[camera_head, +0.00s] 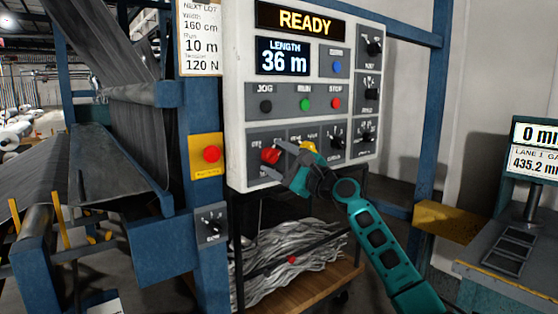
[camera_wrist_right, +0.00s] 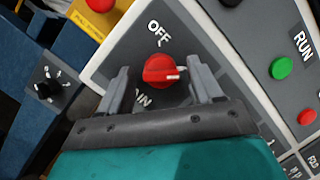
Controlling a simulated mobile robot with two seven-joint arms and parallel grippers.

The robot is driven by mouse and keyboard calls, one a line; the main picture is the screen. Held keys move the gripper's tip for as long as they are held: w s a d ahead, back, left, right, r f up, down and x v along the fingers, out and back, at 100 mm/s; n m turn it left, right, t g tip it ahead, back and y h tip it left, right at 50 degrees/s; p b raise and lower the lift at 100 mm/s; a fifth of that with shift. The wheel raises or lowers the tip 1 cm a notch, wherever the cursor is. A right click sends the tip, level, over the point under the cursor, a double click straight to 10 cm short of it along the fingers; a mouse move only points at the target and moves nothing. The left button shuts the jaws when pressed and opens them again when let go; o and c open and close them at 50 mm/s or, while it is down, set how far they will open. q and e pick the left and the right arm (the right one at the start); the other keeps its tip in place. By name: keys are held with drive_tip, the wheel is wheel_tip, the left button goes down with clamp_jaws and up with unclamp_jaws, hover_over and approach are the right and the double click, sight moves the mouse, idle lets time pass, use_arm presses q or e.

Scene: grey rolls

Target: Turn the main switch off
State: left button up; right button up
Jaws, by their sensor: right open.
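The main switch is a red rotary knob (camera_head: 269,155) at the lower left of the white control panel (camera_head: 236,110). In the wrist view the red knob (camera_wrist_right: 158,69) has a white pointer mark facing right, away from the "OFF" label at its upper side. A lower label is partly hidden by my gripper. My right gripper (camera_head: 276,161) is open at the knob, with one finger on each side. In the wrist view gaps show between the fingers and the knob. My left gripper is not in view.
The panel has black, green and red buttons, several black knobs and a "READY" display (camera_head: 307,21). A red emergency button (camera_head: 211,154) on a yellow plate and a small black knob (camera_head: 211,226) are on the blue post to the left.

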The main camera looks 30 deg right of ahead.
drive_tip(key=shift+c, duration=0.3)
drive_tip(key=shift+f, duration=0.1)
drive_tip(key=c, duration=0.9)
drive_tip(key=shift+c, duration=0.2)
